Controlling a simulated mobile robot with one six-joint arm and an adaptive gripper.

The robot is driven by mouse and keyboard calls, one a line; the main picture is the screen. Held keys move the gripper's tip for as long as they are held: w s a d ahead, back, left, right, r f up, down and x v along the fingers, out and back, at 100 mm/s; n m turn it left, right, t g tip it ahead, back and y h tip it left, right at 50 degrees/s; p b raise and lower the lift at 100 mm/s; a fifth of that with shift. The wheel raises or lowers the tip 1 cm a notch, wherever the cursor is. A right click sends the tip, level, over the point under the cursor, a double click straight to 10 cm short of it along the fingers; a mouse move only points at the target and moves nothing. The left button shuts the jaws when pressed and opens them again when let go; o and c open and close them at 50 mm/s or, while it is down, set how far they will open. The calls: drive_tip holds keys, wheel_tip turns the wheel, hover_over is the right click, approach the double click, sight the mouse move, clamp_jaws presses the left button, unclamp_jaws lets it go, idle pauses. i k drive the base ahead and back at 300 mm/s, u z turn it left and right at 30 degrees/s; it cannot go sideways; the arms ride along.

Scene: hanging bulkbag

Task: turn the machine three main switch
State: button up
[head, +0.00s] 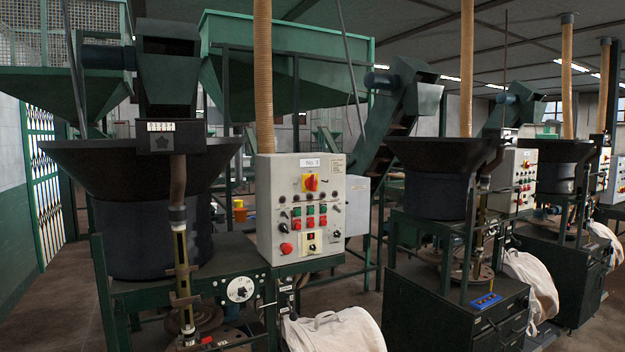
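The nearest machine's grey control panel (290,225) faces me near the middle of the head view. Its small label (310,163) begins with "No."; the digit looks like a 3 but is too small to be sure. Below the label is a main switch (311,183), a red rotary knob on a yellow plate. The exact angle of its handle is hard to tell. Rows of red, green and black buttons (310,215) and a red mushroom button (286,248) sit lower on the panel. My gripper is not in view.
A black hopper (140,210) on a green frame stands left of the panel. A white bulk bag (335,332) bulges below it. Similar machines with their own panels (515,180) line up to the right. Bare floor (60,300) shows at the left.

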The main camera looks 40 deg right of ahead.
sight(311, 182)
drive_tip(key=u, duration=0.15)
drive_tip(key=k, duration=1.05)
drive_tip(key=z, duration=0.6)
drive_tip(key=i, duration=1)
drive_tip(key=z, duration=0.1)
